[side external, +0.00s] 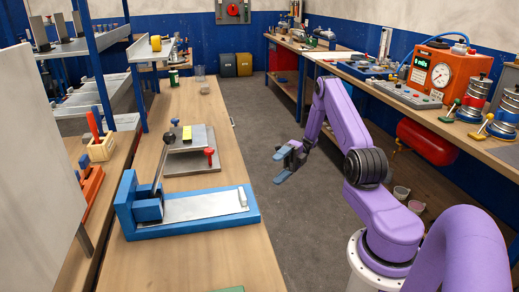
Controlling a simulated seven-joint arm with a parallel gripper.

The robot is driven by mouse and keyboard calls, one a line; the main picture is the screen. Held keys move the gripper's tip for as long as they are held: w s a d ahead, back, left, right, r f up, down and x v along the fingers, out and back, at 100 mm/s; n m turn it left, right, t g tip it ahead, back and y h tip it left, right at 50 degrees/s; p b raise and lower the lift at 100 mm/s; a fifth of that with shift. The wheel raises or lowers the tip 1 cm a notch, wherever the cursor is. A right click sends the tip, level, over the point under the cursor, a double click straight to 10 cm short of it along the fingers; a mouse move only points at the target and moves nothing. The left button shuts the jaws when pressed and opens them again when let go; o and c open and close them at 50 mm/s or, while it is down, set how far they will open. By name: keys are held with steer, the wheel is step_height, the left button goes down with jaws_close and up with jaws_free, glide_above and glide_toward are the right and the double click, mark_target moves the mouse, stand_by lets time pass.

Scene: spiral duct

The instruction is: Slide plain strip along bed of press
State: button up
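The blue press (127,205) sits on the wooden bench at the left, with an upright lever (161,165) over its left end. A flat, plain silver strip (205,205) lies along its blue bed (240,219), its left end close to the blue block under the lever. A small pale upright piece (242,196) stands at the strip's right end. My gripper (278,168) is to the right of the press, above the aisle floor and past the bench edge. Its fingers point left, apart and empty, touching nothing.
A wooden block with red-handled tools (100,148) stands at left. The bench front is mostly clear.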

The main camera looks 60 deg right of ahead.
steer(key=shift+o, duration=0.2)
steer(key=w+a+r+n+g+h, duration=0.2)
steer(key=a+r+n+g+h, duration=0.3)
steer(key=a+r+h, duration=0.3)
steer(key=shift+w+a+r+n+h, duration=0.15)
steer(key=shift+w+a+n+h, duration=0.25)
steer(key=shift+a+n+h, duration=0.2)
step_height(320, 180, up, 10)
steer(key=n+t+h, duration=0.4)
steer(key=h, duration=0.4)
glide_above(244, 192)
steer(key=shift+s, duration=0.1)
step_height(244, 192, down, 18)
steer(key=shift+r, duration=0.15)
steer(key=shift+c, duration=0.4)
steer(key=c, duration=1)
steer(key=o, duration=1.1)
steer(key=shift+c, duration=0.2)
